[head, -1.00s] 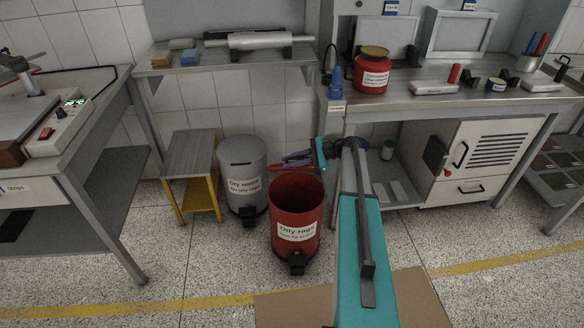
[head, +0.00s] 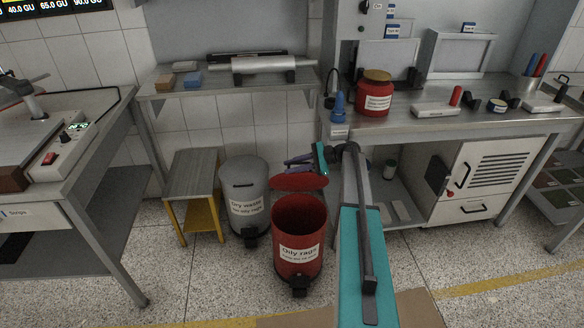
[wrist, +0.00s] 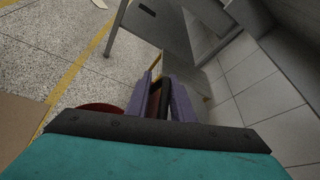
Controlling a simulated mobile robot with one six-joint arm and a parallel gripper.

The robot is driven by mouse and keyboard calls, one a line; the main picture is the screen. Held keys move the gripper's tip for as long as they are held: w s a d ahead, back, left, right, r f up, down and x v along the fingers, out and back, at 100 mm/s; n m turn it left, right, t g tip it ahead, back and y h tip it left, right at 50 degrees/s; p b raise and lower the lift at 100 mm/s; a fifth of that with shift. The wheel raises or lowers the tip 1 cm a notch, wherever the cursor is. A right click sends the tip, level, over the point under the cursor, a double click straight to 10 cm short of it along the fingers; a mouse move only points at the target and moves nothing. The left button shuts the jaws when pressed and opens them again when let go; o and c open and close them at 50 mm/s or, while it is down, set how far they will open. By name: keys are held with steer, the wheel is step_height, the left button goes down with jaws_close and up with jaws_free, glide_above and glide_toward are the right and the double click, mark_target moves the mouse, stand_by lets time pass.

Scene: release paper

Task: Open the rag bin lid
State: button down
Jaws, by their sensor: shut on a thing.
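The red oily rags bin (head: 298,240) stands on the floor in the head view, its mouth open and its dark inside showing. Its red lid (head: 300,183) is raised above the back rim and shows as a flat ellipse. My gripper (head: 300,162) is at the lid's far edge, with the teal arm link coming from the right. In the wrist view the purple fingers of my gripper (wrist: 168,98) are closed on a dark red and black piece, which looks like part of the lid. The exact contact is partly hidden.
A grey dry waste bin (head: 244,190) stands just left of the red bin. A stool with yellow legs (head: 192,185) is further left. A steel bench (head: 465,125) with a white cabinet (head: 462,170) is at the right. The floor in front is clear.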

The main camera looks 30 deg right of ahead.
steer(key=c, duration=1.8)
jaws_free()
steer(key=shift+w+a+r, duration=0.1)
steer(key=shift+w+r, duration=0.05)
steer(key=shift+c, duration=0.2)
steer(key=shift+r, duration=0.8)
step_height(320, 180, up, 2)
steer(key=shift+a+r+b, duration=0.1)
steer(key=shift+b, duration=0.2)
steer(key=s+a, duration=0.2)
steer(key=s, duration=0.5)
steer(key=s+a+r+b, duration=0.1)
steer(key=s+a, duration=0.2)
steer(key=s, duration=0.5)
steer(key=shift+a, duration=0.25)
steer(key=shift+r, duration=0.1)
